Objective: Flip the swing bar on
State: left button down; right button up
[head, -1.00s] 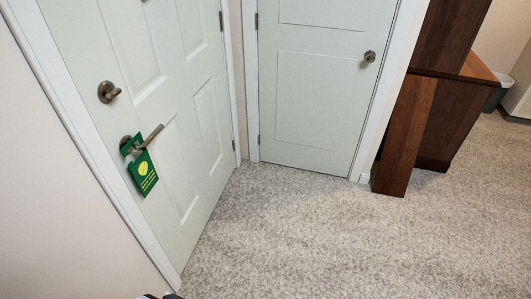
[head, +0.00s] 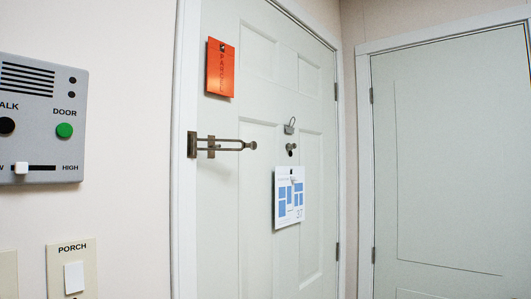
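The swing bar (head: 229,144) is a dark bronze narrow loop in the head view. It lies level across the left part of the pale door (head: 256,210). Its mount (head: 192,145) is at the door's left edge by the white frame. A small upright plate (head: 211,147) crosses the loop near the mount. A round knob (head: 253,145) shows at the loop's right end; I cannot tell whether the loop is around it or only beside it. Neither of my grippers shows in this view.
An orange card (head: 221,67) and a blue-and-white calendar sheet (head: 289,196) hang on the door. A small hook (head: 290,126) and a peephole (head: 291,149) are between them. Left on the wall are a grey intercom panel (head: 40,120) and a PORCH switch (head: 74,277). A second door (head: 450,160) stands right.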

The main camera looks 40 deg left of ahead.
aim_at(253, 145)
jog(key=z, duration=0.1)
jog(key=i, duration=1.85)
jog(key=u, duration=3.05)
